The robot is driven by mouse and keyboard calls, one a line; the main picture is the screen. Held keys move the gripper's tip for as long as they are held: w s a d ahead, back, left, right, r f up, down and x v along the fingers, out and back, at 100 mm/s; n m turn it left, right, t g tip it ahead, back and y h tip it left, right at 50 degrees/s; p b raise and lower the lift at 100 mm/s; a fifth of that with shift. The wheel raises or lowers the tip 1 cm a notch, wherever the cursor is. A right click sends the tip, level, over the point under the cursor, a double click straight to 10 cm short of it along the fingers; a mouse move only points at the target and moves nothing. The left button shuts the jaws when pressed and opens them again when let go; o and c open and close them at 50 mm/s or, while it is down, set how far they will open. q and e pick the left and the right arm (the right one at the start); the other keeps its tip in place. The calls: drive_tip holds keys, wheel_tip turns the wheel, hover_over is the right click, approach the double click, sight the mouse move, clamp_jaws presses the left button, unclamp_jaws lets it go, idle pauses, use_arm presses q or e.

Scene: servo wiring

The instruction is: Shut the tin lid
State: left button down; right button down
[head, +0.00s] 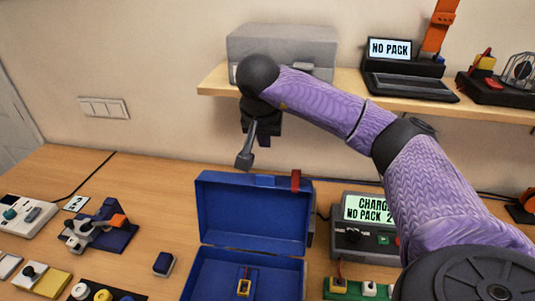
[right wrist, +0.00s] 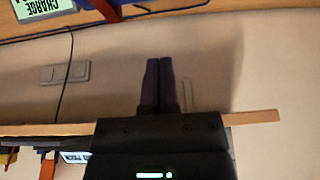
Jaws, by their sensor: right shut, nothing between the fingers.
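The blue tin (head: 246,265) stands on the wooden table at the lower middle of the head view. Its lid (head: 250,215) is open and stands up at the back, with a red tab at the upper right corner. Inside the tin is a small yellow-framed part (head: 244,285). My right gripper (head: 245,160) hangs above and behind the raised lid, apart from it. Its fingers are shut and empty; the right wrist view shows them (right wrist: 160,64) side by side against the wall. My left gripper does not show. The tin's front is cut off by the frame.
A wooden shelf (head: 215,82) with a grey case (head: 285,42) and a "NO PACK" device (head: 400,85) is close to my right arm. A charger (head: 362,210) stands right of the tin.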

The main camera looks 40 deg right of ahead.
drive_tip(key=x, duration=0.9)
drive_tip(key=shift+s+a+f, duration=0.1)
drive_tip(key=shift+s+f, duration=0.05)
drive_tip(key=shift+s+a+r+p, duration=0.2)
drive_tip(key=shift+s+a+p, duration=0.15)
drive_tip(key=shift+s+a, duration=0.2)
drive_tip(key=shift+s+a+r+p, duration=0.2)
drive_tip(key=shift+s+a+p, duration=0.1)
drive_tip(key=shift+s+a, duration=0.2)
drive_tip(key=shift+a+f, duration=0.1)
